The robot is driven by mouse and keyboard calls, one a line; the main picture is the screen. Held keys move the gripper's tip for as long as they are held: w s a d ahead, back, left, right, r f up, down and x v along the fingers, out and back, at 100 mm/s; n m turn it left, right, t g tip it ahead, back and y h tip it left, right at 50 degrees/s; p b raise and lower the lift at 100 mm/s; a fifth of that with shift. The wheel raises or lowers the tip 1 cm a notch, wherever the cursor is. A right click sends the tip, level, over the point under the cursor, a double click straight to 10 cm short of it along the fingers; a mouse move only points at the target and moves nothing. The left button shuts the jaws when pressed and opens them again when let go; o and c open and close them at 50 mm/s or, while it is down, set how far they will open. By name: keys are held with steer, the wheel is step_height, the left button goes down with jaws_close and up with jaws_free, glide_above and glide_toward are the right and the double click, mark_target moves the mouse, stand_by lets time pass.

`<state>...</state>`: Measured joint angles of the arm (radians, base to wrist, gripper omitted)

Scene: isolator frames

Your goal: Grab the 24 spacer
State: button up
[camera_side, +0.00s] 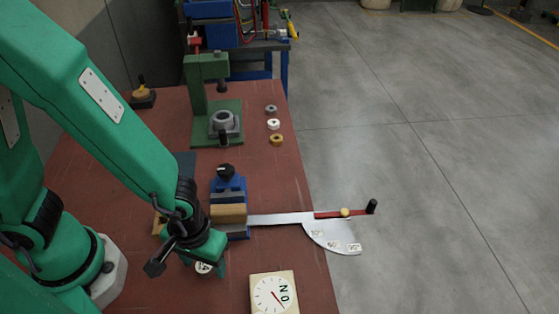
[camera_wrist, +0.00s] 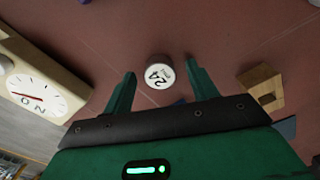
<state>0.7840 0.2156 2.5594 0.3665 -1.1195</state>
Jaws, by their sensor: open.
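The 24 spacer (camera_wrist: 159,74) is a small round piece with a white top face marked 24. In the wrist view it lies on the red-brown table just beyond and between the fingertips of my gripper (camera_wrist: 158,73). The two green fingers are apart, with nothing held between them. In the side view my gripper (camera_side: 205,272) points down at the table, and the white top of the spacer (camera_side: 203,267) shows partly between the fingers. I cannot tell how high the fingertips are above the table.
A dial box (camera_side: 273,293) stands to the right of my gripper. A blue clamp (camera_side: 229,187) with a wooden block and a metal lever (camera_side: 280,219) stands behind it. A green press (camera_side: 208,95) and several small rings (camera_side: 274,124) are farther back. A wooden block (camera_wrist: 262,89) lies nearby in the wrist view.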

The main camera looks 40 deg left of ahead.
mark_target(204, 266)
steer(key=shift+f, duration=0.1)
steer(key=shift+c, duration=0.2)
steer(key=c, duration=1)
steer(key=shift+c, duration=0.2)
step_height(204, 266, up, 10)
stand_by(0.6)
stand_by(0.5)
